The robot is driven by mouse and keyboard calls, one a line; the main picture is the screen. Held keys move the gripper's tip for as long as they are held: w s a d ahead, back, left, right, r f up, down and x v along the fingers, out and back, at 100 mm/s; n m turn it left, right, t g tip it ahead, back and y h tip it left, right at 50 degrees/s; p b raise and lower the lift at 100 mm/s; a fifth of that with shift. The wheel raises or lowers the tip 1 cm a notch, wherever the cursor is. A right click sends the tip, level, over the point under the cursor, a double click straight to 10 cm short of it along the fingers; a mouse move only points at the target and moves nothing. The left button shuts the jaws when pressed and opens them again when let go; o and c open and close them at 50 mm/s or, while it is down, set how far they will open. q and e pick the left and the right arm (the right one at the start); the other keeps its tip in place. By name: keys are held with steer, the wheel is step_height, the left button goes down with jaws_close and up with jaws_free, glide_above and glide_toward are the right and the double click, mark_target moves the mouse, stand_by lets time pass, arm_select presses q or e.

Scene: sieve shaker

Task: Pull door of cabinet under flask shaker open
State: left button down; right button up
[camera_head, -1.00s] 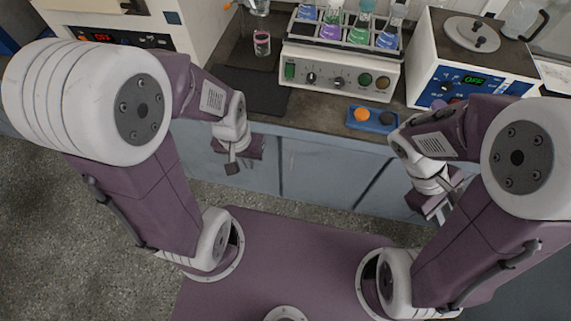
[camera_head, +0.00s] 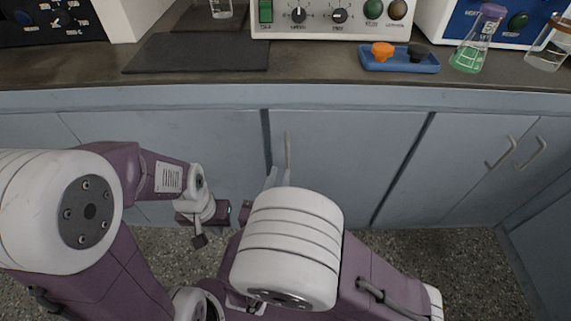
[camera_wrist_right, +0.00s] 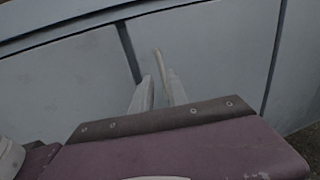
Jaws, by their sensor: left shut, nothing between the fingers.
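The grey-blue cabinet door (camera_head: 350,160) under the flask shaker (camera_head: 330,18) is closed, flush with its neighbours. Its upright bar handle (camera_head: 288,148) is near the door's left edge. My right gripper (camera_head: 278,178) is open at the handle's lower part. In the right wrist view its two pale fingers (camera_wrist_right: 160,92) point at the door, with the handle (camera_wrist_right: 158,62) seen between and beyond them; I cannot tell whether they touch it. My left gripper (camera_head: 199,240) is shut and empty, low in front of the cabinets on the left.
The dark countertop (camera_head: 320,72) overhangs the doors. Doors with handles (camera_head: 502,152) stand to the right. Speckled floor (camera_head: 440,265) lies in front.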

mark_target(287, 151)
steer(key=w+b, duration=0.1)
steer(key=w, duration=0.1)
steer(key=w+d+b, duration=0.1)
steer(key=w, duration=0.2)
steer(key=w+b, duration=0.2)
steer(key=w, duration=0.1)
steer(key=shift+w+d, duration=0.2)
steer(key=shift+d, duration=0.2)
steer(key=shift+w+r, duration=0.1)
steer(key=shift+w, duration=0.2)
steer(key=shift+c, duration=0.3)
jaws_close()
stand_by(0.4)
